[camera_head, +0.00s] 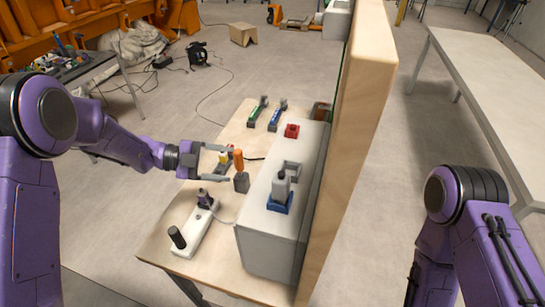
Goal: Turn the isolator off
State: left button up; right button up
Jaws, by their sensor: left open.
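I cannot tell for certain which fitting is the isolator. A grey box (262,240) on the wooden table carries a red block (292,131) at its far end and a blue base (280,203) with a grey upright part and bracket nearer me. An orange handle (239,159) stands upright in a small dark grey block (241,184) left of the box. My left gripper (228,166) is open, its fingers pointing right, with their tips close to the orange handle. A small yellow thing (223,158) shows between the fingers; contact is unclear. My right gripper is out of view.
A white strip (193,232) with a black knob and dark fitting lies at the table's front left. Green (258,111) and blue (278,115) items lie at the far end. A tall wooden panel (352,150) stands right of the box. Bare tabletop (160,236) shows front left.

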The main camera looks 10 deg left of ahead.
pick_arm(q)
jog(key=p+x, duration=0.4)
jog(key=x, duration=0.6)
jog(key=shift+w+f, duration=0.2)
